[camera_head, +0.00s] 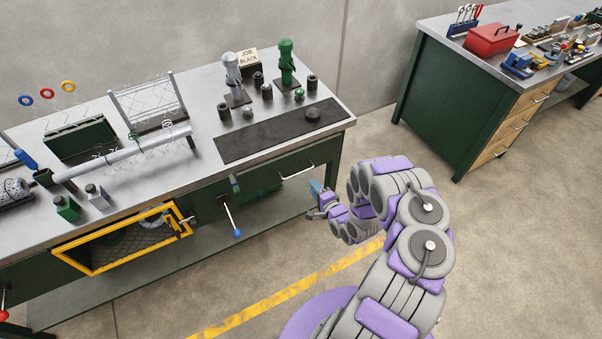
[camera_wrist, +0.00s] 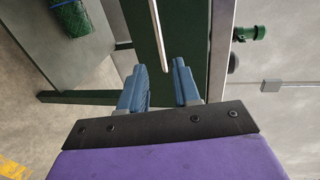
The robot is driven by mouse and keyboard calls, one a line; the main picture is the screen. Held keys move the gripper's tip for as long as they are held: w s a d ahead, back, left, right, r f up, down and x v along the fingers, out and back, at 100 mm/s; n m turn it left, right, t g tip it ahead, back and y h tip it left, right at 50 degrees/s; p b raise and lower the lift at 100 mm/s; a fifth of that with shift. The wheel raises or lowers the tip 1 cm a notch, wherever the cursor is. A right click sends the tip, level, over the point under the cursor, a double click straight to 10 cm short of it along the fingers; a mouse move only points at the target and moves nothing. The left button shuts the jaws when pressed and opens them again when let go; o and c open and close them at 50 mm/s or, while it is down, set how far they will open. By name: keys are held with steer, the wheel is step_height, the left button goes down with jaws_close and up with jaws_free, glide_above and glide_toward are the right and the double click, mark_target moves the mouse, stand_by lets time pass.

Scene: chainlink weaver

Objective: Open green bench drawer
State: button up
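The green bench drawer (camera_head: 285,164) is at the right end of the green bench's front, under the metal top, and looks closed. Its pale bar handle (camera_head: 297,171) shows on the front. In the wrist view the handle (camera_wrist: 157,32) is a long light bar in front of the dark green drawer face (camera_wrist: 180,35). My gripper (camera_head: 315,187) is just below and right of the handle. In the wrist view its two blue fingers (camera_wrist: 160,66) are apart, with the bar's near end between them in the picture. I cannot tell whether they touch it.
The bench top (camera_head: 205,185) holds tools, dark cylinders and a black mat (camera_head: 270,133). Left of the drawer are a blue-tipped lever (camera_head: 231,218) and a yellow-framed mesh door (camera_head: 120,240). A second bench (camera_head: 440,110) stands at the right. The floor between is clear.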

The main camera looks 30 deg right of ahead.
mark_target(301, 172)
steer(key=b+x, duration=0.2)
steer(key=x, duration=0.9)
steer(key=shift+w+f+b, duration=0.1)
steer(key=shift+b, duration=0.2)
steer(key=shift+c, duration=0.5)
jaws_close()
